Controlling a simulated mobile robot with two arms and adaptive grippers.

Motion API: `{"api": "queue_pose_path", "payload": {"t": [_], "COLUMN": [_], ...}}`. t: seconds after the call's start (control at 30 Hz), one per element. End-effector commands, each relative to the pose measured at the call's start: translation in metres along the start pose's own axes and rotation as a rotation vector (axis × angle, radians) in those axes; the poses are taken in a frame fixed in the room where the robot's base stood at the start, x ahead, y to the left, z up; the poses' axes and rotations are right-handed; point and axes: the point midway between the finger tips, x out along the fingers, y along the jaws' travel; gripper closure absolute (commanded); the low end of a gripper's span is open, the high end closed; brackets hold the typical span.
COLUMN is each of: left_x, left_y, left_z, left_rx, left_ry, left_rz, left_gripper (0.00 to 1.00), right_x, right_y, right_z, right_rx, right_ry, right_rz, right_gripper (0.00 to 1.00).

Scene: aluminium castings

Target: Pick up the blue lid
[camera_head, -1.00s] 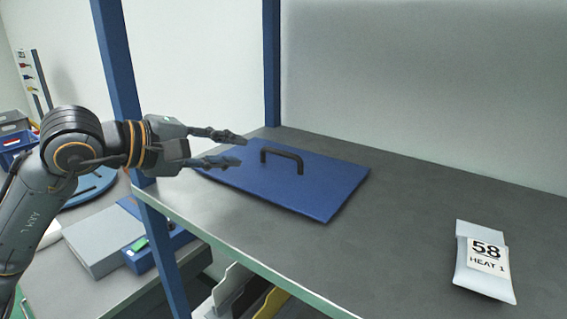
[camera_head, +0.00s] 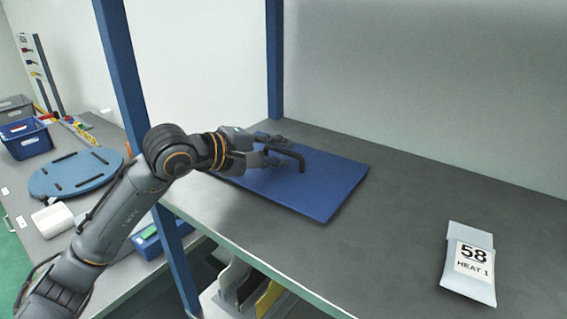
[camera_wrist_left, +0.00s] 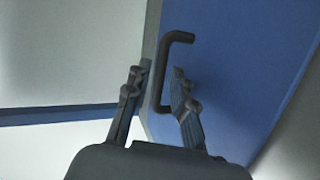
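The blue lid (camera_head: 315,192) lies flat on the grey worktop (camera_head: 400,240), with a black bar handle (camera_head: 300,160) on top. My left gripper (camera_head: 275,152) is above the lid at its handle, and its fingers hide part of the handle. In the left wrist view the two fingers of the left gripper (camera_wrist_left: 157,72) are apart, with the handle (camera_wrist_left: 161,75) between them. Gaps show beside the bar, so the fingers are open around it, not closed on it. The blue lid (camera_wrist_left: 235,60) fills the right of that view. My right gripper is not in view.
A pale pouch labelled 58 HEAT 1 (camera_head: 470,268) lies at the right of the worktop. Blue posts (camera_head: 131,85) stand at the left and back. A side bench holds a round blue plate (camera_head: 76,172) and a blue bin (camera_head: 25,140). The worktop between lid and pouch is clear.

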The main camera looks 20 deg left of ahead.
Motion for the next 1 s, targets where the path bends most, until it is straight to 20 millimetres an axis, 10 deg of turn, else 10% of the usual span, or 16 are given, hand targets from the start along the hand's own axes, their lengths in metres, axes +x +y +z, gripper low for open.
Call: {"api": "queue_pose_path", "payload": {"t": [0.2, 0.67, 1.0], "left_x": [0.0, -0.002, -0.02], "left_y": [0.0, 0.005, 0.052], "left_z": [0.0, -0.001, -0.003], "left_rx": [0.0, 0.003, 0.005], "left_ry": [0.0, 0.0, 0.002], "left_rz": [0.0, 0.001, 0.006], "left_gripper": [1.0, 1.0, 1.0], "right_x": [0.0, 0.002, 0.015], "right_y": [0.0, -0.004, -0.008], "right_z": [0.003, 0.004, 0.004], "right_rx": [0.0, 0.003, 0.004], "right_ry": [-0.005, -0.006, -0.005], "right_rz": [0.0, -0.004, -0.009], "right_gripper": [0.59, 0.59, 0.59]}}
